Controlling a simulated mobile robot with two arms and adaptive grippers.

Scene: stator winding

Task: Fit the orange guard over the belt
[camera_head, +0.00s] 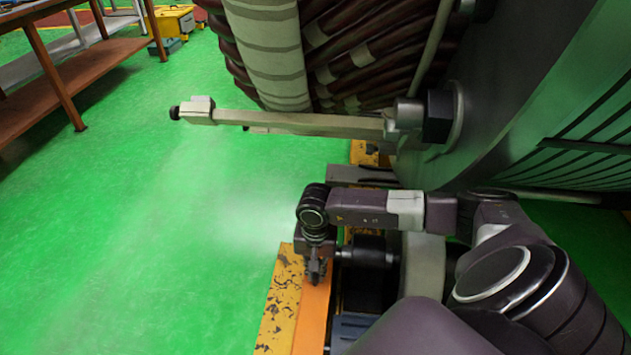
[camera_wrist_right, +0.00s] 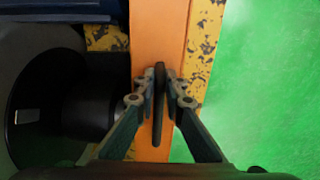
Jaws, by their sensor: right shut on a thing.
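The orange guard (camera_head: 314,318) is a long flat strip at the lower middle of the head view, beside a worn yellow rail. In the right wrist view the guard (camera_wrist_right: 158,28) runs from top to bottom, with a thin dark upright handle on it. My right gripper (camera_head: 316,276) points down over the guard. In the right wrist view its fingers (camera_wrist_right: 160,90) are closed on the handle from both sides. I cannot make out the belt; the guard and my arm cover much of that area. My left gripper is not in view.
The worn yellow rail (camera_wrist_right: 204,45) lies right along the guard. A dark cylinder (camera_wrist_right: 90,105) is close on the other side. A pale bar (camera_head: 290,121) juts out above my right arm from the large grey machine (camera_head: 520,130). The green floor (camera_head: 150,230) is clear at left.

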